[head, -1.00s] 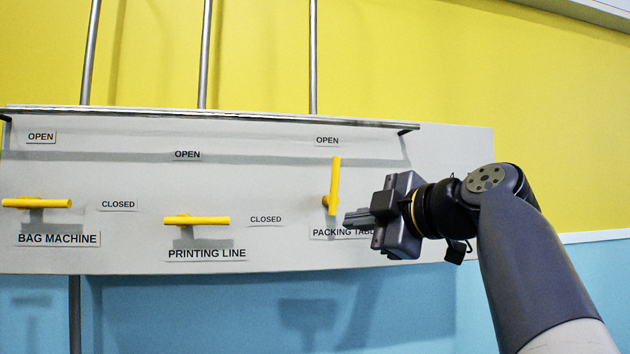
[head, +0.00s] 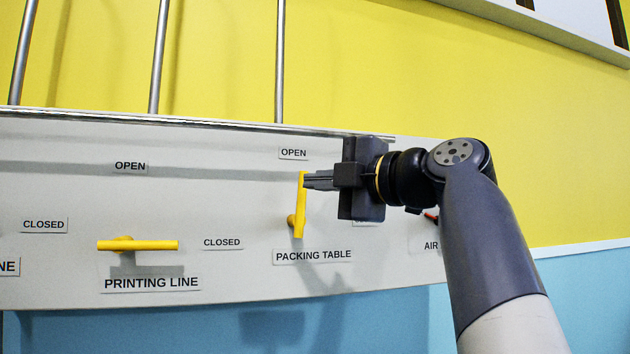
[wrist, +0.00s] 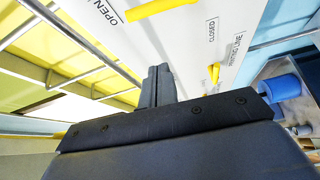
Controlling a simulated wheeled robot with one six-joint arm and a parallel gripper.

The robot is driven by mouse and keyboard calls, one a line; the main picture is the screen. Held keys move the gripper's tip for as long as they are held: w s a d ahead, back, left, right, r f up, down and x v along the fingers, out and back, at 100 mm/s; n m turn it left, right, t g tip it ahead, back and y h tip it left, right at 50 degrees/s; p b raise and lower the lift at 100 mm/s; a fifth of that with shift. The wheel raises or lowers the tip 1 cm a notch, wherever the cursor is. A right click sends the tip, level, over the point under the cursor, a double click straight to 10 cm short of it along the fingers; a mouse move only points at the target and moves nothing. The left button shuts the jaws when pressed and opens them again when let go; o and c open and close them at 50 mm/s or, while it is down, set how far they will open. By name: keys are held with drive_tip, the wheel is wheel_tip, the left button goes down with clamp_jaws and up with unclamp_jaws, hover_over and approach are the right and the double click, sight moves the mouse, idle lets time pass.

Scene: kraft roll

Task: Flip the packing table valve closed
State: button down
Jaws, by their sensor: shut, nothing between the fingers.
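The packing table valve has a yellow lever (head: 300,210) that stands upright, its free end up towards the OPEN label (head: 293,153). The PACKING TABLE label (head: 313,255) is below it. My gripper (head: 306,181) is shut and empty, with its fingertips at the right side of the lever's upper end in the head view. I cannot tell whether they touch it. In the wrist view the shut fingers (wrist: 157,72) show below a yellow lever (wrist: 150,8) by an OPEN label, with a gap between. The packing table's CLOSED label is mostly hidden behind my gripper.
The printing line valve's yellow lever (head: 138,245) lies level to the left on the same pale panel (head: 230,285). A label starting with AIR (head: 431,246) is partly hidden behind my arm. A thin ledge (head: 200,122) runs along the panel's top, with vertical pipes (head: 280,60) above.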

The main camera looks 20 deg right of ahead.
sight(298, 205)
drive_tip(key=p+x, duration=0.4)
drive_tip(key=x, duration=0.5)
drive_tip(key=shift+w+d+f+p, duration=0.15)
drive_tip(key=shift+d+p, duration=0.2)
drive_tip(key=shift+d, duration=0.65)
drive_tip(key=shift+w+d+f+p, duration=0.1)
drive_tip(key=shift+w+d+p, duration=0.15)
drive_tip(key=shift+d, duration=0.75)
drive_tip(key=shift+d+m+t+b, duration=0.2)
drive_tip(key=shift+m+t+b, duration=0.1)
drive_tip(key=shift+m+b, duration=0.4)
